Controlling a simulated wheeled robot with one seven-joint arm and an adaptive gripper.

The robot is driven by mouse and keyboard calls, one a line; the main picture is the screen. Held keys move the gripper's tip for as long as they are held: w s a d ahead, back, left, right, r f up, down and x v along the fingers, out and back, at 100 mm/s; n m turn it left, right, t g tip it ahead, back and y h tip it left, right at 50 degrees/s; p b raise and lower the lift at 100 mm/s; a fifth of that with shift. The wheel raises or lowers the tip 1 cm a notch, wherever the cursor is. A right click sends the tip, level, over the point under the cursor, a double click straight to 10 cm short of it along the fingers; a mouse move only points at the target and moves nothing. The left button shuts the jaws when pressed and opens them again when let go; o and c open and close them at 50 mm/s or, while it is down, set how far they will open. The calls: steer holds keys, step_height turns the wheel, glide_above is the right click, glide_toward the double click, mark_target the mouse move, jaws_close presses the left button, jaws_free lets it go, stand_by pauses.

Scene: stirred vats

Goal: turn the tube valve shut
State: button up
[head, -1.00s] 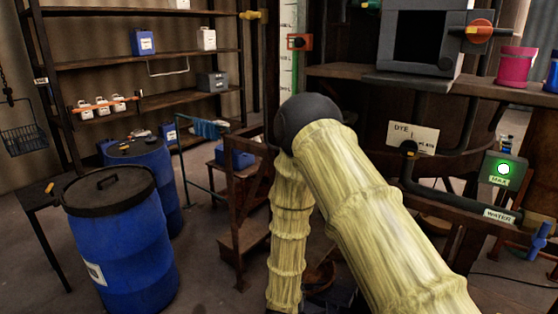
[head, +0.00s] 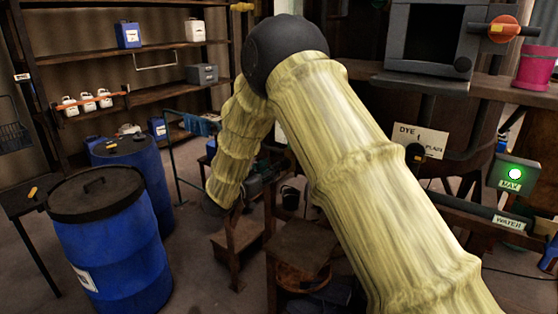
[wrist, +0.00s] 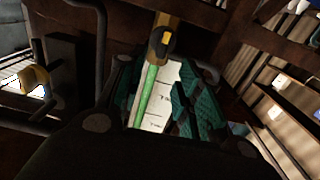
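The sight tube (wrist: 148,97), with green liquid and a white marked scale, shows between my fingers in the wrist view. Its valve (wrist: 163,43), yellow-orange with a dark part, sits at the tube's upper end, beyond the fingertips. My gripper (wrist: 160,85) has teal-padded fingers spread to either side of the scale, with a gap between them. I see no contact with the valve. In the head view my gripper (head: 266,172) is partly hidden behind my forearm, and my arm hides the valve.
A lit green indicator box (head: 515,174) and DYE sign (head: 420,140) stand right. Blue drums (head: 108,245) stand left. A wooden step (head: 236,243) lies below my gripper.

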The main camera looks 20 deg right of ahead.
mark_target(283, 165)
steer(key=p+x, duration=0.2)
steer(key=x, duration=0.4)
steer(key=shift+w+d, duration=0.15)
steer(key=shift+d, duration=0.1)
jaws_close()
